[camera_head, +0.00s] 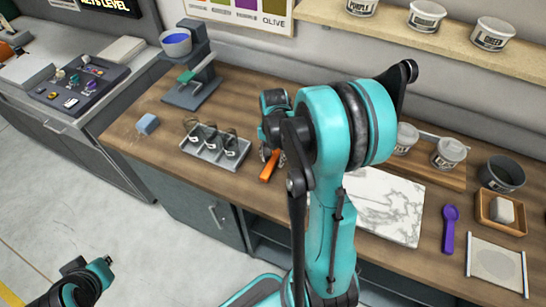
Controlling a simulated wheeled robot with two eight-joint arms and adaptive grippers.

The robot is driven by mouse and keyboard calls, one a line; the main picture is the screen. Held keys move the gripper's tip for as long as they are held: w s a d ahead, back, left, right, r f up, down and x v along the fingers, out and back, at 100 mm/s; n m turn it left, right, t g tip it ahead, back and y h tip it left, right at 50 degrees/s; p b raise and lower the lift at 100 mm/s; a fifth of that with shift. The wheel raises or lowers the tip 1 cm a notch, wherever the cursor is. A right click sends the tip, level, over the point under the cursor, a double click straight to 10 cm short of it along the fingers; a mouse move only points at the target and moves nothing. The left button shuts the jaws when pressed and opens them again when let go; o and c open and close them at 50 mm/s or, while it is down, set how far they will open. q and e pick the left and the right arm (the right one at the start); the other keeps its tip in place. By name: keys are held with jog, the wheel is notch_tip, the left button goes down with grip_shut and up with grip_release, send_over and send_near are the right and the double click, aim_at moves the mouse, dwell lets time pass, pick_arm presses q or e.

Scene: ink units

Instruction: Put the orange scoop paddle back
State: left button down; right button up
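The orange scoop paddle (267,172) is at the middle of the wooden counter, just right of a grey three-slot holder (208,153). Only a short orange part of it shows; the rest is hidden under my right gripper. My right gripper (272,153) points down at the paddle, with its fingers around the paddle's far end. I cannot tell whether they are closed on it, or whether the paddle touches the counter. The large teal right arm blocks much of the middle. Part of my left arm shows at the bottom left; its gripper is out of view.
A purple scoop (450,228) lies right of a white marble slab (383,205). White tubs (449,153), a dark pot (501,174) and a wooden tray (483,208) stand at right. A grey stand (195,85) and blue block (148,123) are at left. Free counter lies left of the holder.

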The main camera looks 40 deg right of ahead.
aim_at(273, 160)
notch_tip(273, 160, up, 11)
jog(key=p, duration=0.4)
jog(key=s+a+r+n+t, duration=0.3)
jog(key=a+n, duration=0.3)
jog(key=a, duration=0.2)
jog(key=s+a+r+n+t, duration=0.2)
jog(key=a+n, duration=0.4)
jog(key=a, duration=0.3)
jog(key=shift+s+a+r+n+t, duration=0.3)
jog(key=shift+s+r+t, duration=0.1)
jog(key=shift+s+t, duration=0.6)
jog(key=shift+w, duration=0.15)
notch_tip(273, 160, down, 7)
jog(key=b, duration=0.7)
jog(key=shift+r, duration=0.2)
